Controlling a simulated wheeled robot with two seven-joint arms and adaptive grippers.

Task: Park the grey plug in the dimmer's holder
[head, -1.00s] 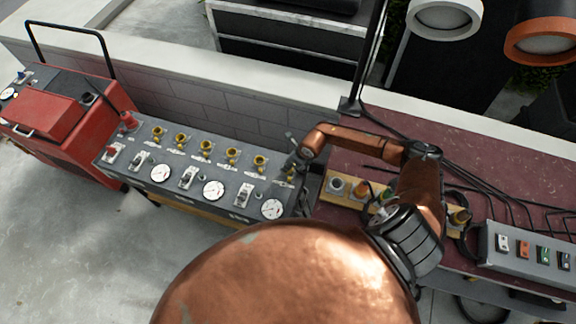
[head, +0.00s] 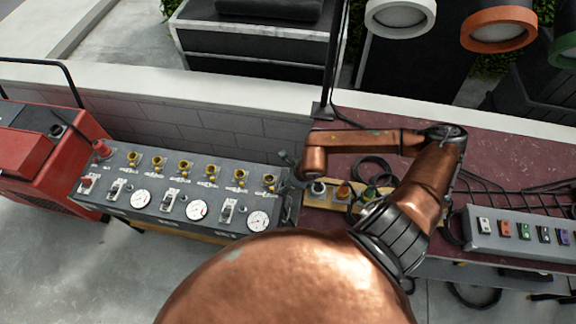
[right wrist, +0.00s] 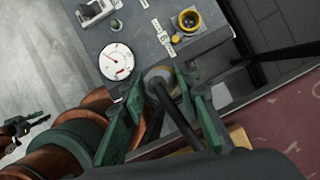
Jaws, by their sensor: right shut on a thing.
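The dimmer is a grey console (head: 150,222) with yellow-ringed sockets (head: 185,168), switches and white dials, left of centre in the head view. My right gripper (head: 289,172) is at the console's right end, small and partly hidden there. In the right wrist view its green fingers (right wrist: 170,95) are shut on the grey plug (right wrist: 157,74), whose black cable runs back between them. The plug is beside the last socket (right wrist: 190,20), apart from it. Whether it touches a holder is hidden by the fingers. My left gripper is not in view.
A wooden strip with grey, orange and green round fittings (head: 343,191) lies on the dark red table (head: 500,165). A grey box with coloured switches (head: 520,236) and loose black cables are to the right. A red machine (head: 40,155) is at the far left. A low wall runs behind.

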